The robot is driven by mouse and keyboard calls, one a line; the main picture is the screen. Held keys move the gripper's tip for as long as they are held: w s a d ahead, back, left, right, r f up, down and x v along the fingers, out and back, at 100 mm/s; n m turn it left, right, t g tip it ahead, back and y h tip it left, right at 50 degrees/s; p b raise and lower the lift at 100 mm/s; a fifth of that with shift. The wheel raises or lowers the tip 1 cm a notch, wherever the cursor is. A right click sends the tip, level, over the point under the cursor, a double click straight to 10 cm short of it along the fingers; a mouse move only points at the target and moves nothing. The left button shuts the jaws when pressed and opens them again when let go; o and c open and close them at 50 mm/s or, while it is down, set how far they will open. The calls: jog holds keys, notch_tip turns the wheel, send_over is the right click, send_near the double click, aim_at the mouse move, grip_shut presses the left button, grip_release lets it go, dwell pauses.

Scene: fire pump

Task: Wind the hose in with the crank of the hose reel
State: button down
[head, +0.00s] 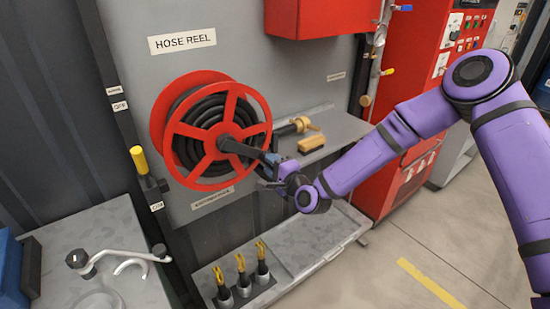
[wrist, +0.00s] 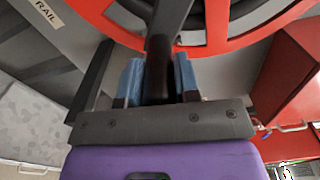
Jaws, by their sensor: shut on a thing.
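The red hose reel (head: 262,130) is mounted on a grey panel, with black hose (head: 205,108) wound on it between its spoked discs. A dark crank arm (head: 238,148) runs from the hub toward the lower right rim. My gripper (head: 270,168) is at the crank's outer end. In the wrist view, the blue fingers of my gripper (wrist: 158,80) are shut on the dark crank handle (wrist: 158,68), one on each side. The red reel rim (wrist: 225,45) is just beyond. The handle's lower part is hidden by my gripper.
A yellow-handled lever (head: 138,158) is left of the reel. A shelf (head: 340,130) on the right holds a brass nozzle (head: 302,125) and a brush (head: 311,142). Several yellow-tipped tools (head: 240,268) stand below. A grey worktop (head: 125,225) is lower left. Floor at right is clear.

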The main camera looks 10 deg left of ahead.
jog(key=shift+s+a+f+m, duration=0.2)
jog(key=shift+s+f+m, duration=0.05)
jog(key=shift+f+m, duration=0.25)
jog(key=shift+s, duration=0.1)
jog(key=c, duration=0.8)
grip_release()
jog(key=shift+c, duration=0.2)
jog(key=v, duration=1)
jog(key=shift+s+d, duration=0.15)
jog(key=shift+d, duration=0.1)
